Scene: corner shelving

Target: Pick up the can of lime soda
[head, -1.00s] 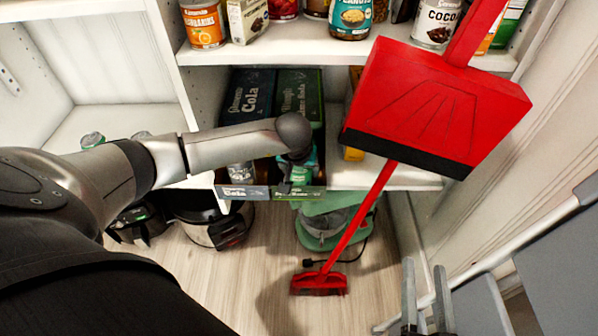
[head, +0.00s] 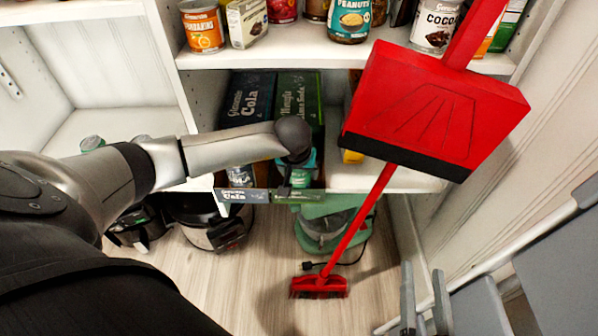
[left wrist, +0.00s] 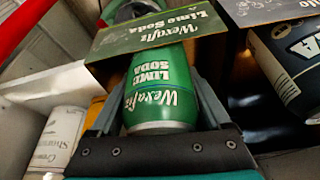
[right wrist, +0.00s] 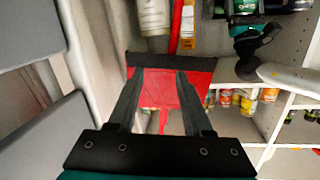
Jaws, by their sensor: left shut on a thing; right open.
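A green can of lime soda (left wrist: 160,92) lies between the fingers of my left gripper (left wrist: 160,100), which is shut on it. The can sits at the front of the green lime soda box (left wrist: 155,35), whose printed front edge crosses over it in the left wrist view. In the head view the lime soda box (head: 300,95) stands on the lower shelf, and my left gripper (head: 290,180) is at its front, mostly covering the can. My right gripper (right wrist: 158,100) is open and empty; its fingers show at the lower right of the head view (head: 423,295).
A cola box (head: 250,95) stands left of the lime soda box. A red dustpan (head: 435,105) and broom (head: 320,287) are in front of the shelf's right side. Cans and jars, such as a peanuts jar (head: 349,20), line the shelf above. Appliances stand on the floor below.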

